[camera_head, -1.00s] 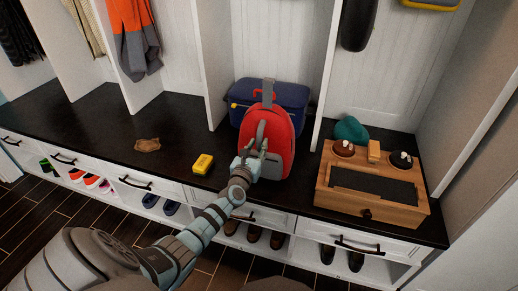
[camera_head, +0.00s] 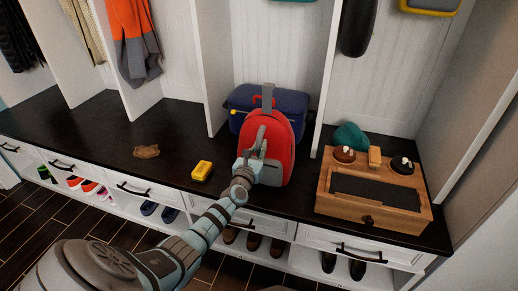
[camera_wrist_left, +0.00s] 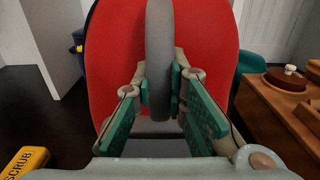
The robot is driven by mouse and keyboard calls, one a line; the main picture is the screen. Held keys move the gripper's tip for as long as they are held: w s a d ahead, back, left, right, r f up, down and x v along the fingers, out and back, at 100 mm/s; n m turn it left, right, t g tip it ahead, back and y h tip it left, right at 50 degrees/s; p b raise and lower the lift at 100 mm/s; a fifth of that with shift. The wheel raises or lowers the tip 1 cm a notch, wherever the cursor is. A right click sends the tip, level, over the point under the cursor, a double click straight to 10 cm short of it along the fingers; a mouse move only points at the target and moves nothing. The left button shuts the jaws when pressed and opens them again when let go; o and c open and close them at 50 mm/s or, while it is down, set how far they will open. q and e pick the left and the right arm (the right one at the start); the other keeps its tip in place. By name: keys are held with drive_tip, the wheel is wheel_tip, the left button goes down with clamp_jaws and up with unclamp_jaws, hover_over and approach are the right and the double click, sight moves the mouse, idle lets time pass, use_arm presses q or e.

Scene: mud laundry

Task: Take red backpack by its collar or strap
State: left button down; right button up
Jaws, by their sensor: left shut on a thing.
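My left gripper (camera_head: 251,160) is at the front of the backpack. In the left wrist view, the red backpack (camera_wrist_left: 215,35) fills the middle, and its grey strap (camera_wrist_left: 159,50) runs down between the two green finger pads. My left gripper (camera_wrist_left: 160,100) is shut on this strap. My right gripper is not in view.
A blue case (camera_head: 240,98) stands behind the backpack. A yellow box (camera_head: 202,170) lies to its left, and a brown piece (camera_head: 146,151) lies farther left. A wooden box (camera_head: 374,190) stands to the right, with a teal item (camera_head: 350,136) behind it. White dividers rise from the bench.

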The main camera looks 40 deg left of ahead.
sight(259, 138)
use_arm(q)
drive_tip(key=shift+r, duration=0.1)
drive_tip(key=shift+r+p, duration=0.6)
drive_tip(key=shift+p, duration=0.1)
wheel_tip(259, 138, up, 3)
drive_tip(key=p, duration=0.3)
drive_tip(key=shift+r+p, duration=0.8)
drive_tip(key=shift+r, duration=0.1)
drive_tip(key=shift+f, duration=0.1)
